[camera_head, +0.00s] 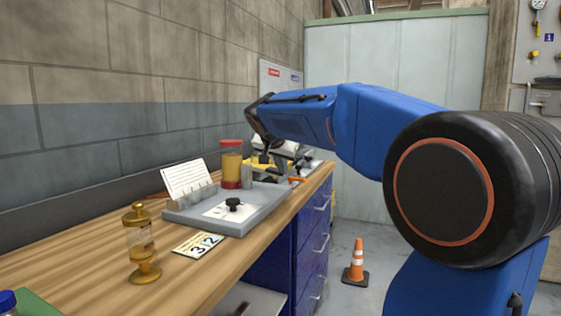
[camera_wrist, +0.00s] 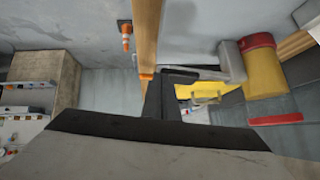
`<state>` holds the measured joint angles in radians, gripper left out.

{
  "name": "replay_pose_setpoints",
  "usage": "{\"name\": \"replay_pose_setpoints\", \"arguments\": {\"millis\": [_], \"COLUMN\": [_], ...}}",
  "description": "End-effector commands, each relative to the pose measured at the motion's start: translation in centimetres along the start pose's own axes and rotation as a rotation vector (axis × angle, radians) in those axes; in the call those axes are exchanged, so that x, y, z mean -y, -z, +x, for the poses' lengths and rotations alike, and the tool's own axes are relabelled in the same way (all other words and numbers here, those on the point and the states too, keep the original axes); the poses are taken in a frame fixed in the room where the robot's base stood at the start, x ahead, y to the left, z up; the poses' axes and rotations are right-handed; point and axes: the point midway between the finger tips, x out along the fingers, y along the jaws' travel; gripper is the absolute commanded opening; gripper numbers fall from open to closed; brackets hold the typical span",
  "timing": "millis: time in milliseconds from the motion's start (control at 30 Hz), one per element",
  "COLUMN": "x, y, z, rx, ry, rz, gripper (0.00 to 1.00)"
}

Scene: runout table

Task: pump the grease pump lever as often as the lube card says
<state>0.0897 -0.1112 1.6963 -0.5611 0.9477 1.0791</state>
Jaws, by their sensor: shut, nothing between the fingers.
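The grease pump shows in the head view as a jar of amber grease (camera_head: 231,165) with a red top and red base, beside a grey cylinder (camera_head: 247,176). An orange tip (camera_head: 298,179), apparently the lever's end, sticks out near the bench's front edge. In the wrist view the jar (camera_wrist: 262,72) is at right, and the orange tip (camera_wrist: 146,76) is close to my dark gripper fingers (camera_wrist: 165,82). My gripper is shut and empty; I cannot tell if it touches the lever. A white card with lines of writing (camera_head: 187,180) leans on the bench, too small to read.
A grey tray (camera_head: 182,217) holds a paper with a black knob (camera_head: 234,204). An orange cone (camera_head: 356,262) is on the floor. Front bench wood is mostly clear.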

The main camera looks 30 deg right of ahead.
Motion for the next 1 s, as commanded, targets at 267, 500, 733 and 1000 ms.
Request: {"name": "replay_pose_setpoints", "arguments": {"millis": [267,500,733,1000], "x": [-0.8,-0.9,-1.0,-1.0], "y": [-2.1,-3.4,-3.5,-2.4], "z": [2.1,3.4,3.5,2.6], "rx": [0.002,0.002,0.004,0.003], "ry": [0.114,0.124,0.121,0.122], "rz": [0.118,0.126,0.125,0.126], "gripper": [0.0,0.0,0.0,0.0]}}
